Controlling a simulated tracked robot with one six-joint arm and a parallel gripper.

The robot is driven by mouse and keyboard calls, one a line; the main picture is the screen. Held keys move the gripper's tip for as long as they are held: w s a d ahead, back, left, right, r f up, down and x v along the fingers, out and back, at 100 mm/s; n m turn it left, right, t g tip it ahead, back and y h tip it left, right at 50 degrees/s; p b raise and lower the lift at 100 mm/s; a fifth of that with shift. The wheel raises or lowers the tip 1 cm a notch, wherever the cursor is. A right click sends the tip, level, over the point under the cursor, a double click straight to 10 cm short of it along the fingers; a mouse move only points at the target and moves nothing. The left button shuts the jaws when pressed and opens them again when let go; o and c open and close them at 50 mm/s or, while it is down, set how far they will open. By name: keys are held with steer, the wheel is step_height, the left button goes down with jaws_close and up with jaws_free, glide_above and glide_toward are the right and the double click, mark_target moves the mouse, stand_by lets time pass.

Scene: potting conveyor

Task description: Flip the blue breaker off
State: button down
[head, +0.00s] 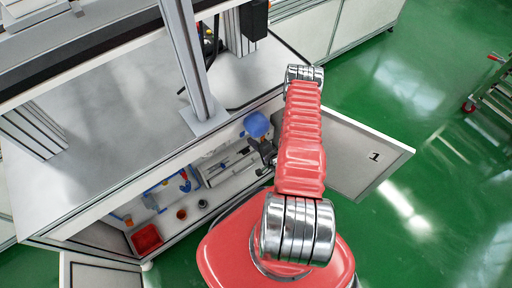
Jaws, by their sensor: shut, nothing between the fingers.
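Inside the open front cabinet under the bench, a small blue piece (185,186) shows on the left side. It looks like the blue breaker, but it is too small to tell its lever position. My gripper (264,158) is the dark shape at the cabinet's right side, in front of the opening and beside the open door. It is shut and empty, well to the right of the blue piece and apart from it. My red arm partly hides the right end of the cabinet.
A red bin (147,239) and small round knobs (181,213) are in the cabinet's left part. The open door marked 1 (352,155) stands out at the right. A metal post (190,70) rises from the bench top (120,110).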

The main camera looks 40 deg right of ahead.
mark_target(244, 133)
steer(key=shift+w+d+r, duration=0.1)
steer(key=shift+w+r, duration=0.05)
steer(key=shift+w, duration=0.8)
steer(key=shift+w+r, duration=0.15)
steer(key=shift+w, duration=0.8)
